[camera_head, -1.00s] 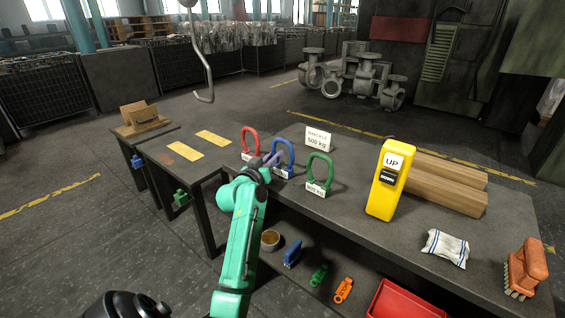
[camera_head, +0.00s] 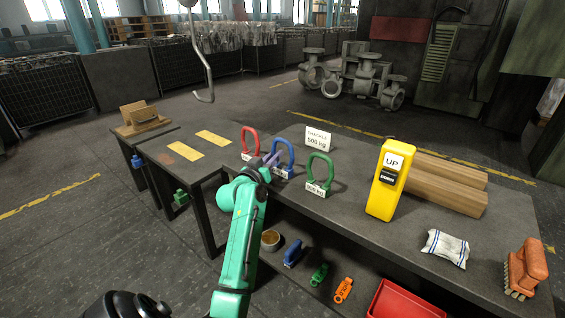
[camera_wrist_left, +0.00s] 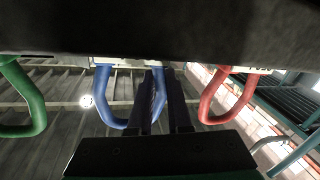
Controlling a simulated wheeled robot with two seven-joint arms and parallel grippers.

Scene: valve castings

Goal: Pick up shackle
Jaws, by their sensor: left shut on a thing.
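Three shackles stand on the dark table (camera_head: 345,213): a red one (camera_head: 250,139), a blue one (camera_head: 289,147) and a green one (camera_head: 320,167), each with a white label at its base. My left gripper (camera_head: 270,160) reaches the blue shackle from the left front. In the left wrist view, its two dark fingers (camera_wrist_left: 163,100) are shut on one leg of the blue shackle (camera_wrist_left: 104,100). The green shackle (camera_wrist_left: 25,105) and red shackle (camera_wrist_left: 222,105) hang on either side there, clear of the fingers. The blue shackle still appears to be at the table surface. My right gripper is out of view.
A "500 kg" sign (camera_head: 318,139) stands behind the shackles. A hook (camera_head: 205,75) hangs above the floor at the back.

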